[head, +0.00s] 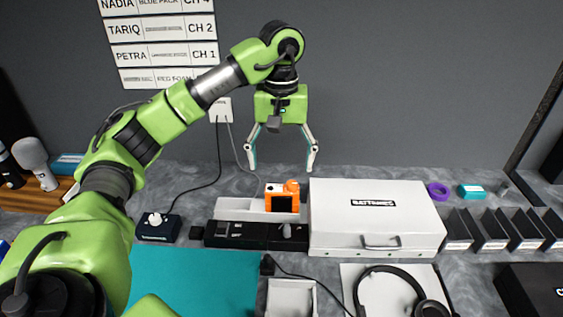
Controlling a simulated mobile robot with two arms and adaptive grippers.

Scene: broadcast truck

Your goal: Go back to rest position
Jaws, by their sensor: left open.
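My left arm comes in from the left and reaches up across the view. My left gripper (283,160) points down with its fingers spread wide, empty, in front of the grey wall above the back of the counter. An orange device (282,198) with a dark screen stands below it, apart from the fingers. My right gripper is not in view.
A white case marked BATTERIES (372,212) stands right of the orange device. A black charger strip (245,235), a white tray (291,298), headphones (392,272) and a teal mat (195,278) lie nearer. Black bins (490,230) line the right. A microphone (35,160) stands left.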

